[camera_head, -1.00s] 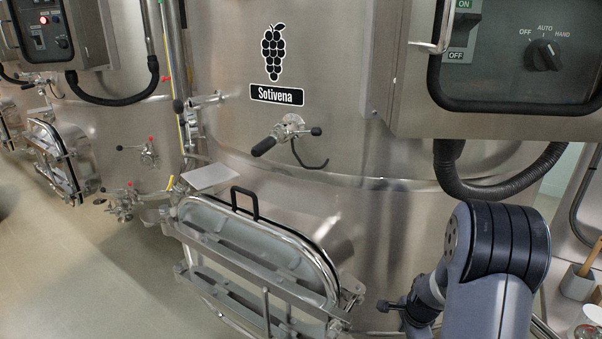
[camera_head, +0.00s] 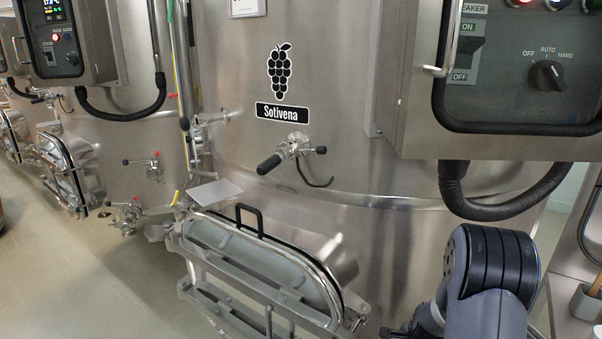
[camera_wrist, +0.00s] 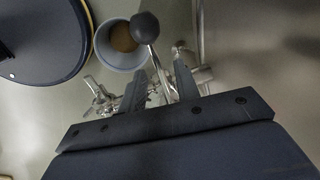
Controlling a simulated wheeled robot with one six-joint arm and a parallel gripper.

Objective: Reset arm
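My gripper (camera_wrist: 160,84) shows in the wrist view with its two dark fingers apart and nothing clamped between them. A metal rod with a black ball knob (camera_wrist: 146,27) appears beyond and between the fingers, without clear contact. In the head view, my grey arm (camera_head: 487,285) with a black ribbed joint stands at the lower right, in front of the steel vat (camera_head: 385,235). The gripper itself is hidden in the head view.
The vat's hatch (camera_head: 260,265) with a black handle is left of my arm. A control box (camera_head: 500,75) with a hanging black hose (camera_head: 500,208) is above it. A valve (camera_head: 291,150) juts from the vat. A round container (camera_wrist: 122,45) shows in the wrist view. Floor (camera_head: 95,275) is clear at left.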

